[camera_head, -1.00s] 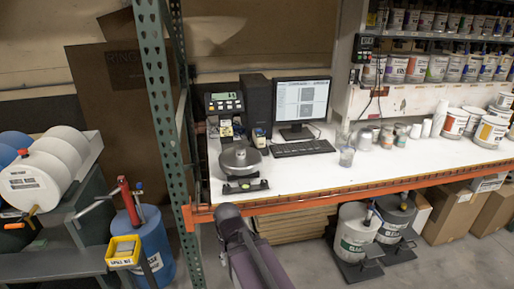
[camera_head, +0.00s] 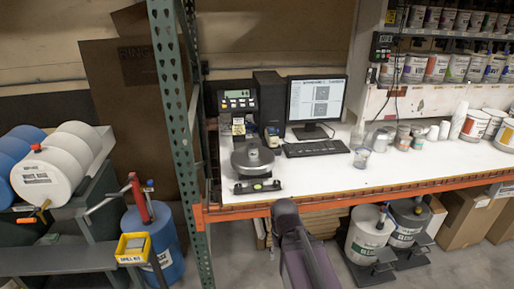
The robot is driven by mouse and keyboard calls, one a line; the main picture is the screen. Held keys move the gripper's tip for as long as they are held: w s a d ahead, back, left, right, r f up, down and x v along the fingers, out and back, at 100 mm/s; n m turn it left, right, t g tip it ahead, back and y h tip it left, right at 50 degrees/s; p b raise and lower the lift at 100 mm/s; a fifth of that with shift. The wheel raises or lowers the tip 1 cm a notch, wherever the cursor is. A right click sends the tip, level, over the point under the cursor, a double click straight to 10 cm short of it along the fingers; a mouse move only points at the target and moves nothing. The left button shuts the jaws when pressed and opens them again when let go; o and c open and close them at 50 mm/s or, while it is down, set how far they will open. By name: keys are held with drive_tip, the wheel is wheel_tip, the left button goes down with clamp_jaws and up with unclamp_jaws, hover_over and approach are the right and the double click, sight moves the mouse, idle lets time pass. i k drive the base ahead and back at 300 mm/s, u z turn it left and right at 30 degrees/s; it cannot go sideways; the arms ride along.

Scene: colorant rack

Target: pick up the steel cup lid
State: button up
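I cannot pick out the steel cup lid for certain. Several small cups and cans stand in a cluster on the white bench, among them a grey metal-looking cup (camera_head: 380,141). They are too small to tell whether one has a lid. A clear cup (camera_head: 362,157) stands in front of them, left of the cluster. My arm rises from the bottom middle, in front of the bench's orange front edge. My gripper does not show in this view.
The white bench (camera_head: 330,178) carries a scale (camera_head: 253,158), a monitor (camera_head: 316,100), a keyboard (camera_head: 315,148) and large cans (camera_head: 475,126) at right. A green post (camera_head: 172,90) stands at its left end. Pails (camera_head: 365,235) stand below. The bench's front middle is clear.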

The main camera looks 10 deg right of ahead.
sight(253, 146)
drive_tip(key=u, duration=0.05)
drive_tip(key=i, duration=1)
drive_tip(key=z, duration=0.05)
